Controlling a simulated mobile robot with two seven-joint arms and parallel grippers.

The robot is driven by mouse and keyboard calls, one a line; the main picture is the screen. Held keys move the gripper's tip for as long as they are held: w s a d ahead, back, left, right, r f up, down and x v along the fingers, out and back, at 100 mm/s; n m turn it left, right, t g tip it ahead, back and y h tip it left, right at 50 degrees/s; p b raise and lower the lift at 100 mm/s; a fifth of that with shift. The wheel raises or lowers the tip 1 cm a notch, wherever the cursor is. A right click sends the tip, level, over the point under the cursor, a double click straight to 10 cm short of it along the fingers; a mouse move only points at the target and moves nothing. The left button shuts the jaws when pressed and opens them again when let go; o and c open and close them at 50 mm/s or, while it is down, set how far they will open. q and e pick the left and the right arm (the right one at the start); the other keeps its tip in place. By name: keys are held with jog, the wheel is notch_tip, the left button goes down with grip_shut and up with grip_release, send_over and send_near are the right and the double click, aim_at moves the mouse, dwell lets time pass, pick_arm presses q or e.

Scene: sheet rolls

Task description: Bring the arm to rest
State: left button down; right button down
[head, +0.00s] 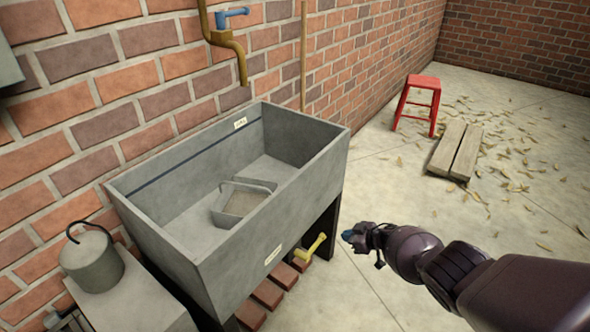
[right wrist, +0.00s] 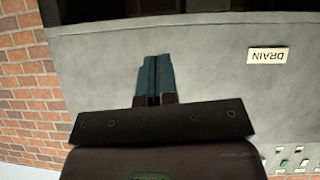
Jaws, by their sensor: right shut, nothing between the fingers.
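My right arm comes in from the lower right in the head view. Its gripper (head: 350,236) is in the air to the right of the grey sink, near a yellow handle (head: 312,248) and apart from it in the picture. In the right wrist view the right gripper's blue fingers (right wrist: 153,80) are together with nothing between them. My left gripper is not in view.
The grey sink (head: 185,262) stands against the brick wall with a small bucket (head: 240,203) inside. A lidded can (head: 92,262) stands at left. A red stool (head: 420,82) and wooden planks (head: 458,148) are on the floor at back right. The floor between is open, with scattered leaves.

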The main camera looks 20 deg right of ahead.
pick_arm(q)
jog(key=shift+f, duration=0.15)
pick_arm(e)
jog(key=shift+f, duration=0.1)
